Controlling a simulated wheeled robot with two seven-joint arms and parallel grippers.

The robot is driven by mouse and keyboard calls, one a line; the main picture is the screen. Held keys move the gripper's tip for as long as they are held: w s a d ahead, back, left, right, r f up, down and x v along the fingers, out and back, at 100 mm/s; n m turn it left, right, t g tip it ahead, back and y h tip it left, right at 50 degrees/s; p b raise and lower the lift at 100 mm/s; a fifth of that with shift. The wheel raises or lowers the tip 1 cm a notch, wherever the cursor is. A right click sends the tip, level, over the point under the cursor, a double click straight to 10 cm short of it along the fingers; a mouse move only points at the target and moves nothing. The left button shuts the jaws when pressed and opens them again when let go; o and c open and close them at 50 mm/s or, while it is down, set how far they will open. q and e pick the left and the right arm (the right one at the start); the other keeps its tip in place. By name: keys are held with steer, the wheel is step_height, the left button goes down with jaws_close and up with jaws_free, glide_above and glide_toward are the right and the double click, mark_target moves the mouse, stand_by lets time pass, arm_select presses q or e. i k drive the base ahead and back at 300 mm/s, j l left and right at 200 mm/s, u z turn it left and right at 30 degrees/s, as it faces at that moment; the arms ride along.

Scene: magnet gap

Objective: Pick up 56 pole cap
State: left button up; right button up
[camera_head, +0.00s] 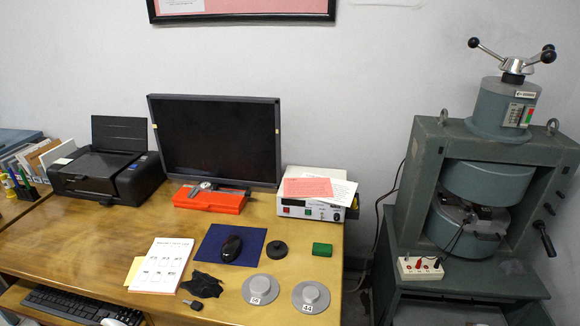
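Two grey round pole caps, each a flat disc with a raised hub, lie flat on the wooden desk near its front right. The left one (260,289) has a small white label that seems to read 56. The right one (311,296) has a label that seems to read 44. The two caps lie side by side with a narrow gap between them. Neither of my grippers is in view, and nothing touches the caps.
A black cloth (202,285), small black item (193,304), mouse on a blue pad (212,239), black disc (277,250) and green block (322,249) surround the caps. The desk's right edge is close. A large magnet (489,182) stands at right.

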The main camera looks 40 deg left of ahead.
mark_target(260, 289)
steer(key=u, duration=1.55)
